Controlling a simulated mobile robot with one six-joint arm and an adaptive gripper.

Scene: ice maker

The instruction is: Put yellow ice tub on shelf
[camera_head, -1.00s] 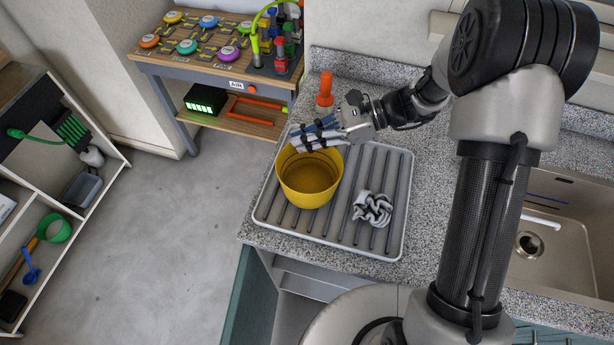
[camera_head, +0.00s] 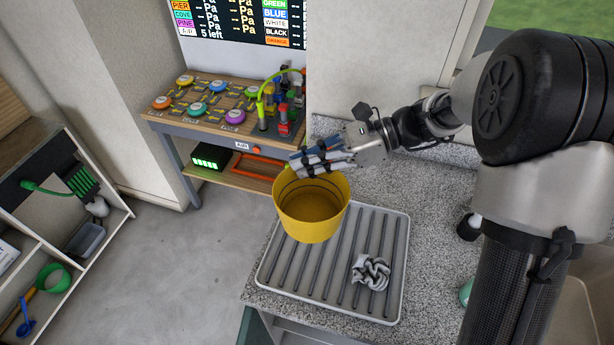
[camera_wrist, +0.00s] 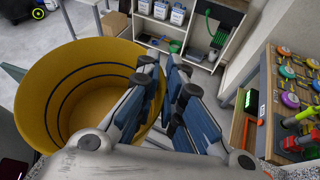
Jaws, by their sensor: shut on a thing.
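The yellow ice tub (camera_head: 312,222) is upright and looks empty in the head view, with dark lines around its inside. My gripper (camera_head: 305,165) is shut on the tub's far rim and holds it over the back left of the drying tray. In the wrist view, the tub (camera_wrist: 50,90) fills the left side, and my gripper's blue-padded fingers (camera_wrist: 165,75) are at its rim. A white shelf unit (camera_head: 115,222) stands on the floor at the left; it also shows at the top of the wrist view (camera_wrist: 190,48).
The grey ribbed drying tray (camera_head: 403,255) lies on the speckled counter with a crumpled grey cloth (camera_head: 370,272) on it. A wooden bench (camera_head: 160,117) with coloured buttons stands behind at the left. Free floor (camera_head: 190,265) lies between shelf unit and counter.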

